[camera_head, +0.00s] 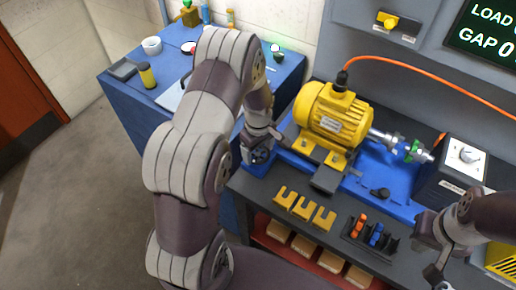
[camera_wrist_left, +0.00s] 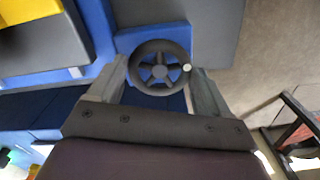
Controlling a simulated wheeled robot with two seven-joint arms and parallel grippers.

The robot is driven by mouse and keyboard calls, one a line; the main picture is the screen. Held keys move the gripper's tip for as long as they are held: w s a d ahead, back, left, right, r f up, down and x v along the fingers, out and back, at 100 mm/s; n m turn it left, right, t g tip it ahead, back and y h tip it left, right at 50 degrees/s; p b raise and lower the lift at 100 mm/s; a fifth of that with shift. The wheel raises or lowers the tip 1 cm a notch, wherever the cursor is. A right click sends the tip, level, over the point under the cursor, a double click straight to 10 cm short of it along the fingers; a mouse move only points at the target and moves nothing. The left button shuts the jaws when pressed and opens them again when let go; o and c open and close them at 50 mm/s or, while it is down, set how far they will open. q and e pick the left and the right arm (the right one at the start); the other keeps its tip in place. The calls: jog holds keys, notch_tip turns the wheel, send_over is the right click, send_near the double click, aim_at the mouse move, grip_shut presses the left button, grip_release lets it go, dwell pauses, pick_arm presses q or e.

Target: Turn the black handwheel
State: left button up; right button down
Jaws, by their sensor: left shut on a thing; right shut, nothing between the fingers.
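The black handwheel (camera_wrist_left: 160,71) with several spokes and a pale knob on its rim lies between my left gripper's fingers (camera_wrist_left: 160,82) in the left wrist view. My left gripper is shut on the wheel, one finger on each side of its rim. In the head view the wheel (camera_head: 260,155) shows as a small dark shape under my left gripper (camera_head: 262,145), mostly hidden, at the left end of the blue motor base (camera_head: 372,187). My right gripper (camera_head: 438,262) is shut and empty at the lower right, away from the wheel.
The yellow motor (camera_head: 333,113) stands on the blue base, right of the wheel. Yellow forked shims (camera_head: 303,208) and a dark rack with orange and blue pieces (camera_head: 371,236) lie in front. A blue side table (camera_head: 128,108) holds a white bowl (camera_head: 152,46) and a yellow-black cylinder (camera_head: 147,75).

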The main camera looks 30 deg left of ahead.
aim_at(259, 153)
pick_arm(q)
jog(key=n, duration=0.4)
jog(key=shift+n, duration=0.3)
jog(key=n, duration=0.3)
jog(key=shift+n, duration=0.4)
jog(key=n, duration=0.4)
jog(key=shift+w+n, duration=0.1)
jog(key=shift+n, duration=1.7)
jog(key=shift+n, duration=0.3)
jog(key=o, duration=1)
notch_tip(259, 153, up, 13)
jog(key=shift+w+f+b, duration=0.1)
jog(key=shift+f+b, duration=0.05)
jog(key=shift+b, duration=0.7)
